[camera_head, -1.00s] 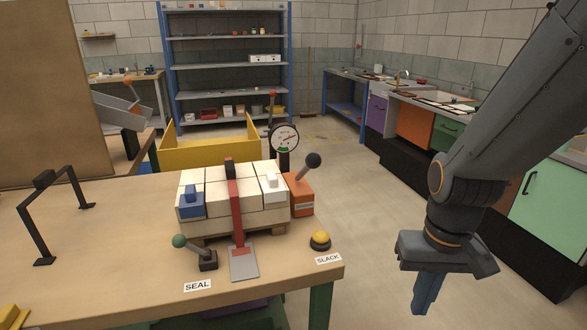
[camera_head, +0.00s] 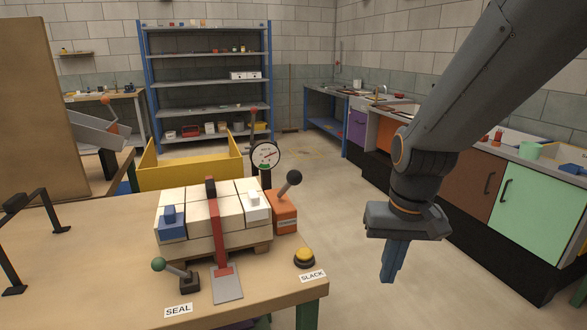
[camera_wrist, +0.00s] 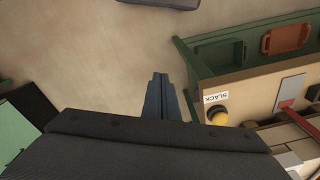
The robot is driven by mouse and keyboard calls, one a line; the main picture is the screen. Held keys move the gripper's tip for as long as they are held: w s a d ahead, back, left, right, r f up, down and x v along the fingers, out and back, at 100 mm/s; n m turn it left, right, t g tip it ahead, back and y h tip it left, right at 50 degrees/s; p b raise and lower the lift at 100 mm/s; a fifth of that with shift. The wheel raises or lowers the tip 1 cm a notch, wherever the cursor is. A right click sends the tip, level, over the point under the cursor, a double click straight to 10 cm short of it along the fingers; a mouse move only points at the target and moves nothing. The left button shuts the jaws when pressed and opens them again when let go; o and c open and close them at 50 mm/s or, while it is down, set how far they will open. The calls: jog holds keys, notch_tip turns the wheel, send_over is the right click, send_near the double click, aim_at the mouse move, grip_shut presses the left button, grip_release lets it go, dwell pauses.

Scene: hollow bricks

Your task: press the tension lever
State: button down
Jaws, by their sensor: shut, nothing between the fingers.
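The lever with a black ball knob (camera_head: 294,177) rises tilted to the right from an orange housing (camera_head: 285,218), at the right end of the brick stack (camera_head: 215,238). I take it to be the tension lever; no label on it is readable. A round gauge (camera_head: 265,155) stands just behind it. My gripper (camera_head: 388,278) is shut and empty, pointing down over the floor to the right of the bench, apart from the lever. In the wrist view its closed fingers (camera_wrist: 160,78) show beside the bench; the black knob cannot be made out there.
On the bench (camera_head: 110,270) are a green-knobbed lever (camera_head: 159,265) by the SEAL label, a yellow button (camera_head: 304,257) by the SLACK label, and a red strap (camera_head: 212,215) over the bricks. A yellow bin (camera_head: 190,174) stands behind. Cabinets (camera_head: 545,205) line the right; floor between is clear.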

jog(key=w+a+r+t+y, duration=0.1)
jog(key=w+a+r, duration=0.3)
jog(key=r, duration=0.5)
jog(key=w+a+r+t+y, duration=0.1)
jog(key=w+a+r, duration=0.4)
jog(key=w+r, duration=0.2)
jog(key=w+a+r+t, duration=0.1)
jog(key=w+a+r, duration=0.4)
jog(key=r, duration=0.6)
jog(key=shift+w+r+y, duration=0.15)
jog(key=shift+w+y, duration=0.25)
jog(key=shift+w, duration=0.45)
jog(key=a+f+p, duration=0.1)
jog(key=a+f, duration=0.2)
jog(key=f, duration=0.8)
jog(key=shift+w+a+f, duration=0.15)
jog(key=shift+f, duration=0.15)
